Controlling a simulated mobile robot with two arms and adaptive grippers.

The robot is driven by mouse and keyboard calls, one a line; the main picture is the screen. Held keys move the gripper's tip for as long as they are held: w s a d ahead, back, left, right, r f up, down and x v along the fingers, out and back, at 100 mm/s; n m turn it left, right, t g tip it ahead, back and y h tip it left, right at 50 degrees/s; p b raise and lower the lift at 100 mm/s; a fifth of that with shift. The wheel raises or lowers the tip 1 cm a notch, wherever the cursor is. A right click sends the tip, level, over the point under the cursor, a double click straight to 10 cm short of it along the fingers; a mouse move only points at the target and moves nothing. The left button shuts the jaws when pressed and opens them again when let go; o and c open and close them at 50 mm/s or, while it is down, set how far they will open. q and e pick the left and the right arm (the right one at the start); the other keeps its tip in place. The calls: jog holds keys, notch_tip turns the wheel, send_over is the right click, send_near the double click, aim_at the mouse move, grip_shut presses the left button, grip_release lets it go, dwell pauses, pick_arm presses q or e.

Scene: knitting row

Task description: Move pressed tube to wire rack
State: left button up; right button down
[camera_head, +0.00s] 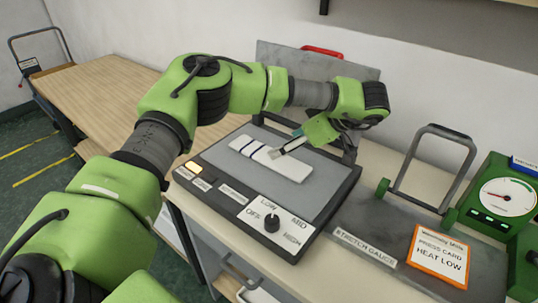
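A flat white tube with dark blue stripes near its left end (270,157) lies on the grey plate of a black-framed press (225,160). The press lid (300,62), with a red handle, stands raised behind it. My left gripper (284,149) reaches in from above right, its fingertips over the middle of the tube. Whether they touch it, and how far they are apart, I cannot tell. I cannot identify a wire rack for certain. My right gripper is out of view.
The press front has a knob (271,223) and a lit lamp (194,166). Right of it are a stretch gauge with a metal loop (432,165), an orange-edged card reading "HEAT LOW" (439,256) and a green dial box (500,197). A bare wooden table (100,95) is at left.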

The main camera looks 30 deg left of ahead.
pick_arm(q)
jog(key=x, duration=0.3)
jog(key=p+x, duration=0.1)
jog(key=x, duration=0.4)
jog(key=shift+f+p, duration=0.25)
jog(key=shift+p, duration=0.05)
jog(key=shift+d, duration=0.1)
jog(key=c, duration=1)
